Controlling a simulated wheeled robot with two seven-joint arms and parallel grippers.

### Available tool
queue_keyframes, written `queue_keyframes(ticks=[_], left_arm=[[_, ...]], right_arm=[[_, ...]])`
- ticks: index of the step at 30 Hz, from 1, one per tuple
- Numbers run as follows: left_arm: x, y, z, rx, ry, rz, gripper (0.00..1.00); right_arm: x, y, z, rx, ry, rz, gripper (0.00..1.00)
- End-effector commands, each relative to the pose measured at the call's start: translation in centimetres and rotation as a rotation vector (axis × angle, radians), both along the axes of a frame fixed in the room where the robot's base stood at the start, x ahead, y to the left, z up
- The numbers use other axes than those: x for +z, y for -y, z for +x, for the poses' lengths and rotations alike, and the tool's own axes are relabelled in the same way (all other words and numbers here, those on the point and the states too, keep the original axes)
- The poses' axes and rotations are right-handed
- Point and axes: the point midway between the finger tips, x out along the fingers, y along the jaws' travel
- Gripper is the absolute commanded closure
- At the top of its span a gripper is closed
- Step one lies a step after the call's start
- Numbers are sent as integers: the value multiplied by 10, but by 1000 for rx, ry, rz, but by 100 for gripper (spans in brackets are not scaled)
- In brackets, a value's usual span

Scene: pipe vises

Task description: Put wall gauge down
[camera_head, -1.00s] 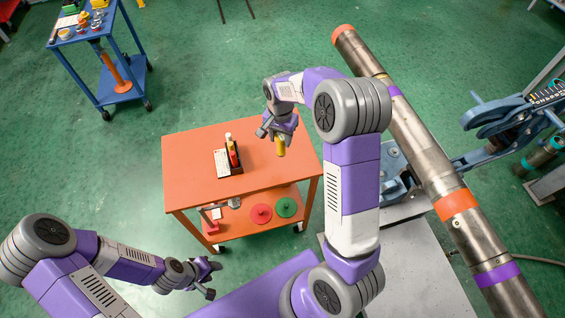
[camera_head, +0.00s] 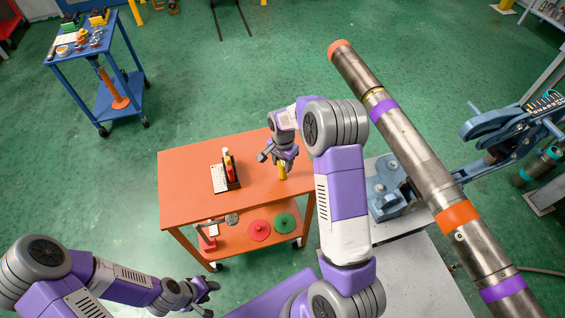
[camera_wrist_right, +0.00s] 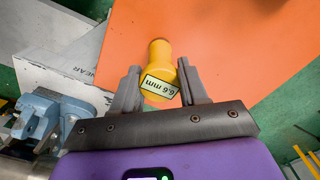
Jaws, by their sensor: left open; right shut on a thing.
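The wall gauge (camera_wrist_right: 160,61) is a yellow, rounded cylinder with a white label reading "6.6 mm" in the right wrist view. My right gripper (camera_wrist_right: 160,88) is shut on it, one finger on each side of the label. In the head view the yellow gauge (camera_head: 282,173) shows below my right gripper (camera_head: 283,160), over the right part of the orange cart's top (camera_head: 190,170). I cannot tell whether the gauge touches the top. My left gripper (camera_head: 208,291) is open and empty at the lower left, in front of the cart.
A dark holder with a white card (camera_head: 219,178) and red and white items stands on the cart top. The lower shelf bears a red disc (camera_head: 259,231) and a green disc (camera_head: 285,223). A long steel pipe (camera_head: 410,150) in a blue vise (camera_head: 388,190) stands to the right.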

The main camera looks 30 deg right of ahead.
Motion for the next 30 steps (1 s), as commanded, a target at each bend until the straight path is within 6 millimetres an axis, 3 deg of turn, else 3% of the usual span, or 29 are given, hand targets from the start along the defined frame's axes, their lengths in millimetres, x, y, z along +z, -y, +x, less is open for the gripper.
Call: queue_keyframes(ticks=[7,8,13,23,30], left_arm=[[-3,0,0,0,0,0,57],[-3,0,0,0,0,0,57],[-2,0,0,0,0,0,57],[1,0,0,0,0,0,57],[7,0,0,0,0,0,57]], right_arm=[[-3,0,0,0,1,0,91],[-3,0,0,0,1,0,55],[-2,0,0,0,1,0,31],[1,0,0,0,1,0,31],[41,0,1,0,7,0,31]])
